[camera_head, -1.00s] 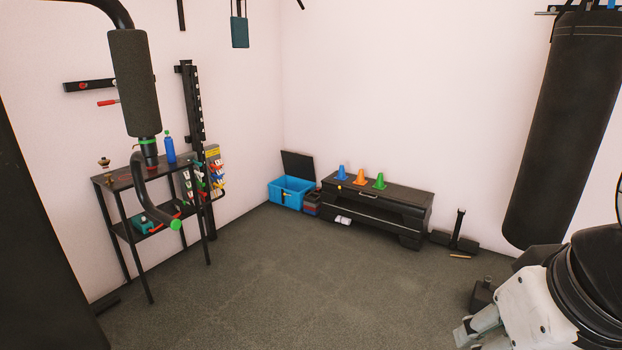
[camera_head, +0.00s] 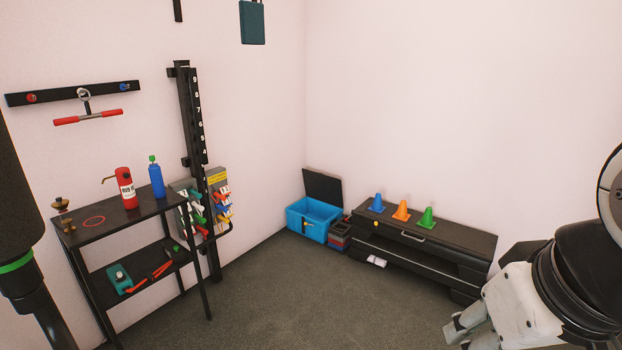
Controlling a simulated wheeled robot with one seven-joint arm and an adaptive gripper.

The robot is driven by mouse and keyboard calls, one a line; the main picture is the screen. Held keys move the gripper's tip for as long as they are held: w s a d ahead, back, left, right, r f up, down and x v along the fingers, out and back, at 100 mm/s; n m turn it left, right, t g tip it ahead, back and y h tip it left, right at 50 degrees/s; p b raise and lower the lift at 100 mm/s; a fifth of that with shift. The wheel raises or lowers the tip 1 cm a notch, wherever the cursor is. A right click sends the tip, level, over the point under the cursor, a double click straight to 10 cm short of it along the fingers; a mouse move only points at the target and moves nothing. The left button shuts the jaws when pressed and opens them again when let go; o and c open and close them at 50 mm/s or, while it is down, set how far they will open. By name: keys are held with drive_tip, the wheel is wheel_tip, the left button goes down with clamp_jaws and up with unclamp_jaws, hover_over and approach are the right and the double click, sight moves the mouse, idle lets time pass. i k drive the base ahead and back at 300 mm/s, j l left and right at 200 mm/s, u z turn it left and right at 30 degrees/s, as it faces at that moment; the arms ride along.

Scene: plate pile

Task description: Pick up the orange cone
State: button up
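The orange cone (camera_head: 401,211) stands upright on top of a low black bench (camera_head: 465,243) against the back wall. It is between a blue cone (camera_head: 377,203) on its left and a green cone (camera_head: 427,218) on its right. My gripper (camera_head: 456,334) is at the lower right, in front of the bench and well apart from the cones. Its light grey fingers show only partly, and I cannot tell whether they are open or shut. No object shows in it.
A blue open bin (camera_head: 312,219) stands left of the bench. A black shelf (camera_head: 125,230) at left holds a red bottle (camera_head: 126,188), a blue bottle (camera_head: 156,178) and small items. A dark post with a bar stands at the left edge. The grey floor (camera_head: 270,300) between is clear.

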sight(402, 215)
drive_tip(key=i, duration=2.4)
drive_tip(key=i+j+z, duration=0.15)
drive_tip(key=i+z, duration=0.3)
drive_tip(key=i, duration=0.25)
drive_tip(key=i+j+z, duration=0.45)
drive_tip(key=i, duration=0.25)
drive_tip(key=i+j+z, duration=0.4)
drive_tip(key=i+j, duration=0.2)
